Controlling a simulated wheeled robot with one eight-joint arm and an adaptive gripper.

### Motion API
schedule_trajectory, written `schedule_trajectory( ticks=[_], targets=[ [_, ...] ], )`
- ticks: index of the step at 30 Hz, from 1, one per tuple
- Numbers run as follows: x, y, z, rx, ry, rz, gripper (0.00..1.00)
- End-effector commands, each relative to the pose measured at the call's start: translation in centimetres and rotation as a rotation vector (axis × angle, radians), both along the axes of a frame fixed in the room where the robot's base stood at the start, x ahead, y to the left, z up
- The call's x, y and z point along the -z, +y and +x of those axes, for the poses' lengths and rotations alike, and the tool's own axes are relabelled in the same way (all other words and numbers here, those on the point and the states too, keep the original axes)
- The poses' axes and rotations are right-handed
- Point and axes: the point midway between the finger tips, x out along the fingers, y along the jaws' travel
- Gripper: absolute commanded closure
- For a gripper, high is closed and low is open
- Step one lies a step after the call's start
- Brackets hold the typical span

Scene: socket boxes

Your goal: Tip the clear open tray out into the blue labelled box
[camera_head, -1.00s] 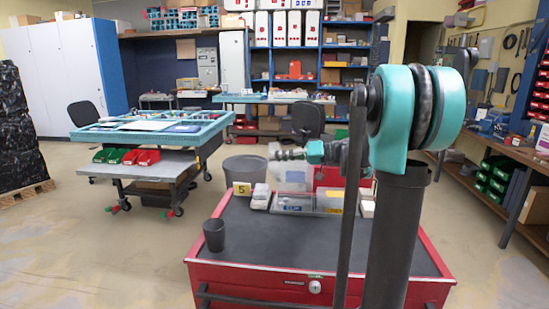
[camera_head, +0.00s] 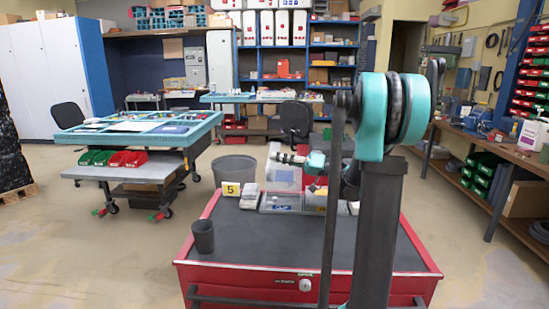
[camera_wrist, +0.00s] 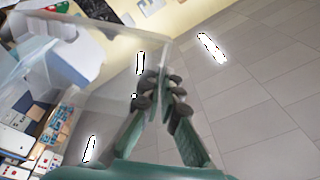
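The clear open tray (camera_head: 284,177) is held up over the back of the red cart and looks steeply tilted. It also fills the left of the wrist view (camera_wrist: 95,85), see-through, with its wall reaching the fingertips. My gripper (camera_head: 288,158) is at the tray's upper part; in the wrist view its dark finger pads (camera_wrist: 160,96) are close together on the tray's edge. The blue labelled box (camera_head: 282,207) stands on the cart's back edge, just below the tray. I cannot make out whether anything is left in the tray.
A yellow-labelled clear box (camera_head: 316,198) stands right of the blue labelled one. White packs (camera_head: 250,196) and a yellow "5" marker (camera_head: 231,189) are to the left. A dark cup (camera_head: 203,236) stands at the cart's left edge. The middle of the cart top (camera_head: 290,240) is clear.

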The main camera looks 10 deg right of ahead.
Motion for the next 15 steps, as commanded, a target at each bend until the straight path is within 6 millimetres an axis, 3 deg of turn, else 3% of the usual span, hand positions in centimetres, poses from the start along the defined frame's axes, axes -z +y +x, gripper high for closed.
schedule_trajectory(
  ticks=[15],
  targets=[
    [0.7,-2.0,-0.4,0.001,-0.032,0.147,1.0]
  ],
)
